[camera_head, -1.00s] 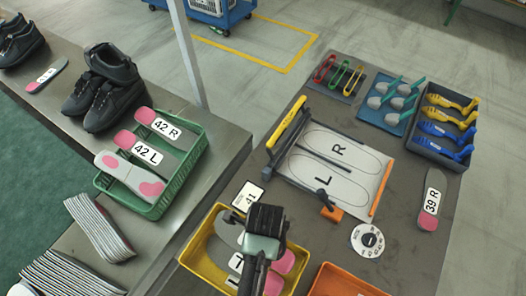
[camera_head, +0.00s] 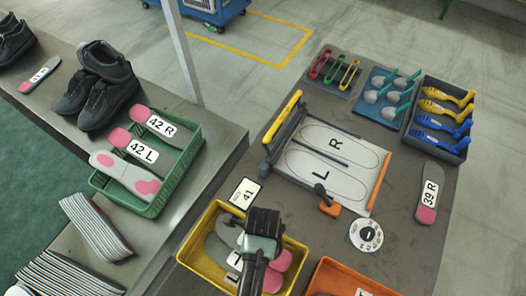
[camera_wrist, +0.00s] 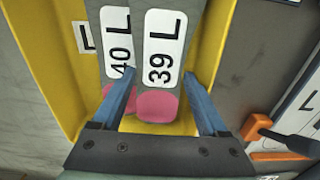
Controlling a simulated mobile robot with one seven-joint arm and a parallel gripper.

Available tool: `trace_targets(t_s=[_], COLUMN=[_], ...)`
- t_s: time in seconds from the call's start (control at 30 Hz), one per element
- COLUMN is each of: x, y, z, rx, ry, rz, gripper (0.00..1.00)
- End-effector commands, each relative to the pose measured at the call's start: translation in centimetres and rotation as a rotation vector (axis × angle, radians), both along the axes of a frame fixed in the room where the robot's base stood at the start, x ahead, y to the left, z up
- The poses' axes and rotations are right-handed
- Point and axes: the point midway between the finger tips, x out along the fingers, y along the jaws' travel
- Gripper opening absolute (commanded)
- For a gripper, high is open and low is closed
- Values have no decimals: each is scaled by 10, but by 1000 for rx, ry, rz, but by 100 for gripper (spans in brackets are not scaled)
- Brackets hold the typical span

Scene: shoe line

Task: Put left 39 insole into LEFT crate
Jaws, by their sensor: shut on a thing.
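The left 39 insole (camera_wrist: 161,60), grey with a pink end and a "39 L" label, shows in the wrist view between the fingers of my gripper (camera_wrist: 163,95). My gripper is shut on it. A "40 L" insole (camera_wrist: 118,50) lies close beside it on the left, and the left finger crosses over its edge. Both are within the outline of the yellow LEFT crate (camera_wrist: 50,75), which carries an "L" label. In the head view, my gripper (camera_head: 262,235) hides part of the yellow crate (camera_head: 197,255). I cannot tell whether the insole touches the crate floor.
An orange crate (camera_head: 335,270) stands to the right of the yellow one. Above them are a "41" card (camera_head: 243,193), an outline board (camera_head: 330,165) and a round dial (camera_head: 366,235). A "39 R" insole (camera_head: 429,192) lies at the right. A green basket (camera_head: 150,207) holds 42 insoles.

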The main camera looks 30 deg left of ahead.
Motion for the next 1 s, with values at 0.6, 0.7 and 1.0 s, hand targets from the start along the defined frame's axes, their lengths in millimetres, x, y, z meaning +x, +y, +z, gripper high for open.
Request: trace_targets(t_s=[0.6,0.7,1.0], x=[1,1,1], y=[0,0,0], z=[29,51,113], rx=[1,2,1], ry=[-4,-5,-3], rz=[0,0,0], gripper=[89,89,89])
